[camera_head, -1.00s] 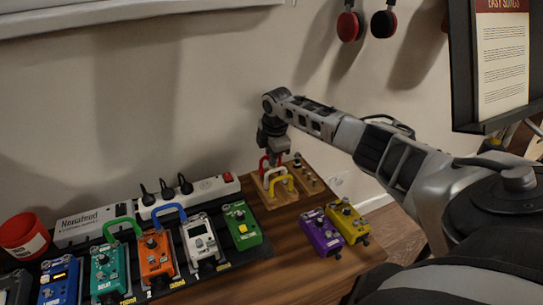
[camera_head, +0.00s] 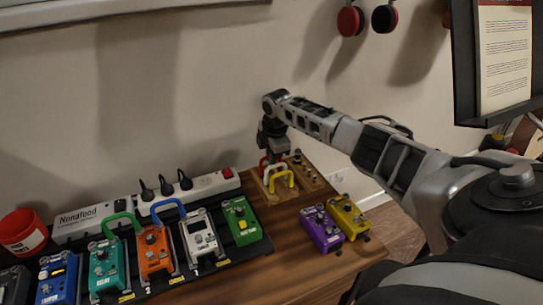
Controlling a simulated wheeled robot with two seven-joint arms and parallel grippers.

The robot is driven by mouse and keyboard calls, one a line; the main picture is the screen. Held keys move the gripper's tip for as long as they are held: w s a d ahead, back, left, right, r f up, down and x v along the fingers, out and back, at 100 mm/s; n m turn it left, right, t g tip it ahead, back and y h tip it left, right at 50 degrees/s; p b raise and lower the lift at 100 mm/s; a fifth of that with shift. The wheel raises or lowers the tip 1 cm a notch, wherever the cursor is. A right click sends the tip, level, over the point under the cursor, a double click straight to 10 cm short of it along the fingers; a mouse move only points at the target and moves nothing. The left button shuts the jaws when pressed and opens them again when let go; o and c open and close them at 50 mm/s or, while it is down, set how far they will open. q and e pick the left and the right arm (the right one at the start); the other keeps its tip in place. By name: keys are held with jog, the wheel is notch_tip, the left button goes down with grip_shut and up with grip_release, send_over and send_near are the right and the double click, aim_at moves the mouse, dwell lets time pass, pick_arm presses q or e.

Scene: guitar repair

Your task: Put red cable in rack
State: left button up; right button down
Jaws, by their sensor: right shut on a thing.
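The red cable (camera_head: 263,166) is a small arched patch cable at the back left of the wooden rack (camera_head: 312,186). My right gripper (camera_head: 272,154) points down over the rack and is shut on the red cable, at or just above the rack; whether it is seated is hard to tell. A white cable (camera_head: 271,171) and a yellow cable (camera_head: 280,181) stand in the rack in front of it. The gripper's fingertips are small and partly hidden. My left gripper is not in view.
A pedalboard with several pedals, including a green one (camera_head: 241,221), lies to the left. A power strip (camera_head: 190,195) runs behind it, near the wall.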

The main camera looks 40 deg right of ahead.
jog(key=shift+f, duration=0.2)
jog(key=c, duration=1)
grip_release()
jog(key=shift+c, duration=0.2)
